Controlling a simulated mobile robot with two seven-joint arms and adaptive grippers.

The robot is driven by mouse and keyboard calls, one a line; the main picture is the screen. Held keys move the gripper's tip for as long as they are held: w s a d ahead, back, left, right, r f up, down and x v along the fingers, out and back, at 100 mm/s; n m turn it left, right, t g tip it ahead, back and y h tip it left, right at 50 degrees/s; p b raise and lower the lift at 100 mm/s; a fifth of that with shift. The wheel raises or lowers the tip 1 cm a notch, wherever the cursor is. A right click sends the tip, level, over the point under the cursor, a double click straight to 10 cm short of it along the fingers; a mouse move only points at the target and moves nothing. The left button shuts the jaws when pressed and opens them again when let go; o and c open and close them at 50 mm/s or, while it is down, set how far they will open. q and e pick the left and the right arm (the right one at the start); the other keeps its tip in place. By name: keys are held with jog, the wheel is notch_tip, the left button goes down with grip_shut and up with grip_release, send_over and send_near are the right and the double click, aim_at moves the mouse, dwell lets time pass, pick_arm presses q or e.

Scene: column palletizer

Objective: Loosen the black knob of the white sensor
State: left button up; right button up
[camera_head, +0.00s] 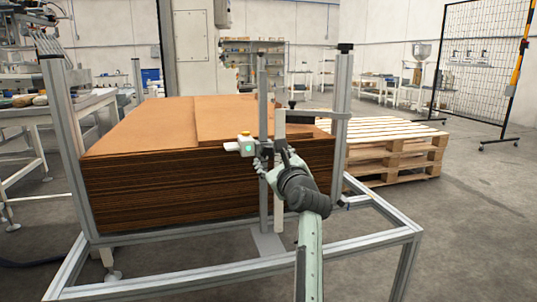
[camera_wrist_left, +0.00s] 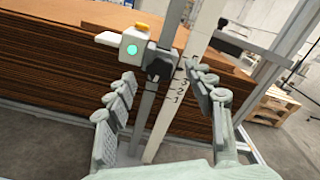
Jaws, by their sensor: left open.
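The white sensor (camera_head: 244,146) is a small box with a green light and a yellow cap, mounted on an upright metal post in front of the cardboard stack. In the left wrist view the sensor (camera_wrist_left: 134,48) sits just left of the post. The black knob (camera_wrist_left: 160,62) is beside it at the post; in the head view the knob (camera_head: 265,149) is small and partly crowded by my fingers. My left gripper (camera_head: 276,161) is open just in front of the knob. In the wrist view its fingers (camera_wrist_left: 160,74) stand apart on either side of the post, with no visible grip on the knob. My right gripper is out of view.
A white scale strip (camera_wrist_left: 178,92) with numbers runs beside the post. The brown cardboard stack (camera_head: 200,185) is close behind, inside a metal frame (camera_head: 375,240). Wooden pallets (camera_head: 395,150) stand to the right. Open floor (camera_head: 470,230) lies at the right.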

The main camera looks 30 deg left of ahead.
pick_arm(q)
jog(key=v, duration=0.3)
jog(key=shift+s+d, duration=0.25)
jog(key=shift+d, duration=0.05)
dwell(0.3)
